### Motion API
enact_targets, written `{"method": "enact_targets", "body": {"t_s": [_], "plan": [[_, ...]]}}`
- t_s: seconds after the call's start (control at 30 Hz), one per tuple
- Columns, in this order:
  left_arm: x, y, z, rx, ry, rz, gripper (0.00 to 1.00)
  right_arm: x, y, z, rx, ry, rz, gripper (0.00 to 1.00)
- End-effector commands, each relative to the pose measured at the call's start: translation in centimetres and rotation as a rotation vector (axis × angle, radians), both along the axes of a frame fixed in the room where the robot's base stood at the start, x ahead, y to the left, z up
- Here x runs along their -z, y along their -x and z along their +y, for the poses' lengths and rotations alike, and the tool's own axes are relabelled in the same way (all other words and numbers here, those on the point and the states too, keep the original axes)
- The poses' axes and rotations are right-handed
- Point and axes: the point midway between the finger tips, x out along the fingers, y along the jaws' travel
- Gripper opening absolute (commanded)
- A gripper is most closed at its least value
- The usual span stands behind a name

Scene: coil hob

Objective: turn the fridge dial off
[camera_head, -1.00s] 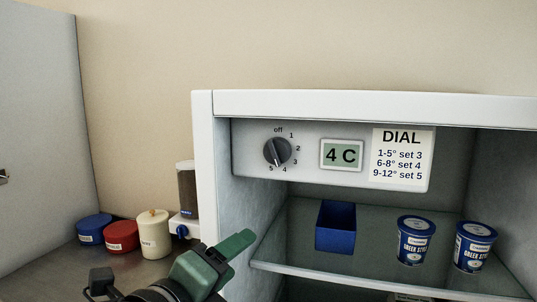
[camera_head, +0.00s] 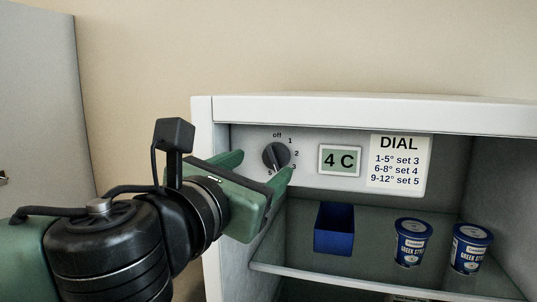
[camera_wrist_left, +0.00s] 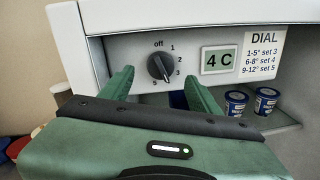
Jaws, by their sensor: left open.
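The fridge dial (camera_head: 276,155) is a round dark grey knob on the white panel inside the top of the fridge, marked off at the top and 1 to 5 clockwise. It also shows in the left wrist view (camera_wrist_left: 159,66). Its ridge slants from upper left to lower right, the lower end near 4. My left gripper (camera_head: 262,167) is open and empty, in front of the dial. In the left wrist view its green fingers (camera_wrist_left: 159,77) stand on either side of the knob, apparently short of it. The 4 mark is hidden in the head view. My right gripper is not in view.
A display (camera_head: 340,160) reading 4 C and a DIAL label (camera_head: 399,161) are right of the knob. Below, a blue open box (camera_head: 334,228) and two blue tubs (camera_head: 411,242) stand on the glass shelf (camera_head: 375,265). The fridge's left wall (camera_head: 203,150) is close to my gripper.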

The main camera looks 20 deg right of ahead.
Motion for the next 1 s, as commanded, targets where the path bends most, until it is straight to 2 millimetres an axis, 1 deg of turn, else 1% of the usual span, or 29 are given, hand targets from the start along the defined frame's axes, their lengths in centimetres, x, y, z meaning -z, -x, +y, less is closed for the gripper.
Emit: {"method": "enact_targets", "body": {"t_s": [0.03,0.1,0.2,0.3,0.63,0.67,0.7,0.77,0.8,0.87,1.0], "plan": [[-0.3,-0.7,-0.6,-0.001,0.0,0.005,0.62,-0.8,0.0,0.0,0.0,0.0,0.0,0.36],[-0.3,-1.5,-1.4,0.001,0.001,0.004,0.62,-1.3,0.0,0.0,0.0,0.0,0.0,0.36],[-0.3,-2.6,-2.2,0.0,0.002,0.004,0.62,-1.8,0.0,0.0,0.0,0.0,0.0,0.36],[-0.2,-3.2,-2.7,0.0,0.002,0.002,0.62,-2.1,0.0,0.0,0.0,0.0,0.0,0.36],[0.0,-3.6,-3.0,0.0,0.003,0.001,0.62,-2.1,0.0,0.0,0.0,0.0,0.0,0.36],[0.0,-3.6,-3.0,0.0,0.003,0.001,0.56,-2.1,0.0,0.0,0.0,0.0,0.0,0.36],[0.0,-3.6,-3.0,0.0,0.003,0.001,0.45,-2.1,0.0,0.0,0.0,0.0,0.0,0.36],[0.0,-3.6,-3.0,0.0,0.003,0.001,0.28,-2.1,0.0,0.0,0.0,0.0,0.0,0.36],[0.0,-3.6,-3.0,0.0,0.003,0.001,0.17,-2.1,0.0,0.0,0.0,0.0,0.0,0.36],[0.0,-3.6,-3.0,0.0,0.003,0.001,0.01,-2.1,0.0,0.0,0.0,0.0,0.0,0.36],[0.0,-3.6,-3.0,0.0,0.006,0.004,0.0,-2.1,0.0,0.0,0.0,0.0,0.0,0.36]]}}
